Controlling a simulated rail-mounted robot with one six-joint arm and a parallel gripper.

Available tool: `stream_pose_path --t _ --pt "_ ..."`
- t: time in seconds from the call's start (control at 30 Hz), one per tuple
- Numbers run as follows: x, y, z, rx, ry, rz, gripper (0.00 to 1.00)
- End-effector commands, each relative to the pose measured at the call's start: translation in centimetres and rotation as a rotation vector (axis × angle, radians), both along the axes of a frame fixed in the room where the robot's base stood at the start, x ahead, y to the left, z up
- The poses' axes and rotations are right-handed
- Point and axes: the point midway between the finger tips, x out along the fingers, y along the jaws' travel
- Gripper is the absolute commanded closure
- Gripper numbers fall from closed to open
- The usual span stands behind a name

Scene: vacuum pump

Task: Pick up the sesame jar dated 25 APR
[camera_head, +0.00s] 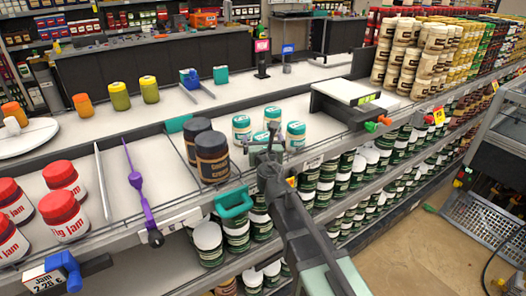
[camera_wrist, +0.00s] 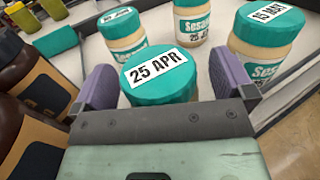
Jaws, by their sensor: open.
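Several sesame jars with teal lids stand on the shelf. In the wrist view the nearest sesame jar (camera_wrist: 160,72) has a lid label reading 25 APR. My gripper (camera_wrist: 166,84) is open, with its purple-grey fingers on either side of this jar. Contact cannot be told; its lower body is hidden by my gripper. In the head view my gripper (camera_head: 268,160) is at the front of the jar group.
Dark brown jars (camera_head: 212,158) stand close on the left, also in the wrist view (camera_wrist: 28,110). A teal clip (camera_head: 234,203) sits on the shelf's front edge. A white-topped box (camera_head: 347,95) stands to the right. Red jam jars (camera_head: 64,215) are far left.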

Motion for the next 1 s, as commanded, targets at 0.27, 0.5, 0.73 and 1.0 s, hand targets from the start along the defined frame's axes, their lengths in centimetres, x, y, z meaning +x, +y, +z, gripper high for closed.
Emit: stream_pose_path --t 0.27,0.5,0.73,1.0 --pt "-0.1 0.0 0.0 0.000 0.000 0.000 0.32" --pt "-0.1 0.0 0.0 0.000 0.000 0.000 0.62" --pt "-0.1 0.0 0.2 0.000 0.000 0.000 0.62" --pt "-0.1 0.0 3.2 0.000 0.000 0.000 0.62"
